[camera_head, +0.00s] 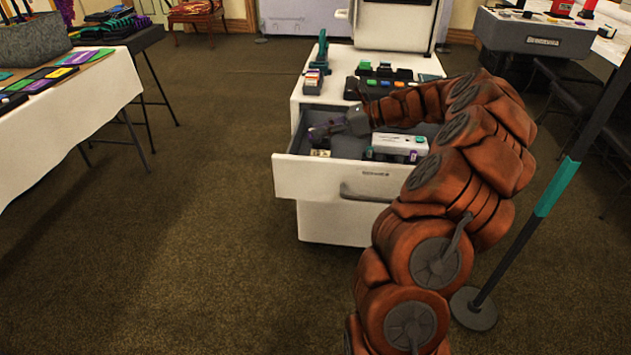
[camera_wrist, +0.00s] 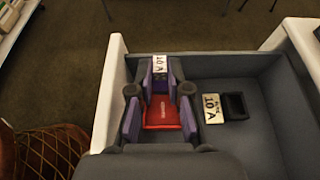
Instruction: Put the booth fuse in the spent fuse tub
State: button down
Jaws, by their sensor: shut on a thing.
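My gripper (camera_head: 322,134) reaches down into the open drawer (camera_head: 330,180) of the white cabinet. In the wrist view its purple fingers (camera_wrist: 160,82) are shut on a small fuse (camera_wrist: 159,67) with a white "10 A" label, near the drawer's front-left area. In the head view a small pale label shows just below the fingers. A second item with a white "10 A" label (camera_wrist: 212,108) and a dark body lies on the drawer floor, apart from the gripper. I cannot pick out the spent fuse tub for certain in either view.
Dark gadgets and a green-handled item (camera_head: 319,55) stand on the cabinet top. A post (camera_head: 540,205) stands at the right, and a white-clothed table (camera_head: 75,110) at the left. The carpet between is clear.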

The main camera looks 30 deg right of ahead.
notch_tip(320, 180, down, 10)
jog(key=b, duration=0.2)
jog(key=shift+f+b, duration=0.25)
jog(key=shift+b, duration=0.15)
jog(key=c, duration=1.4)
grip_release()
jog(key=shift+f, duration=0.1)
jog(key=shift+s+d+r, duration=0.2)
jog(key=shift+d+r, duration=0.05)
jog(key=p+v, duration=0.2)
jog(key=v, duration=0.9)
jog(key=shift+s+d+r, duration=0.1)
jog(key=shift+d, duration=0.1)
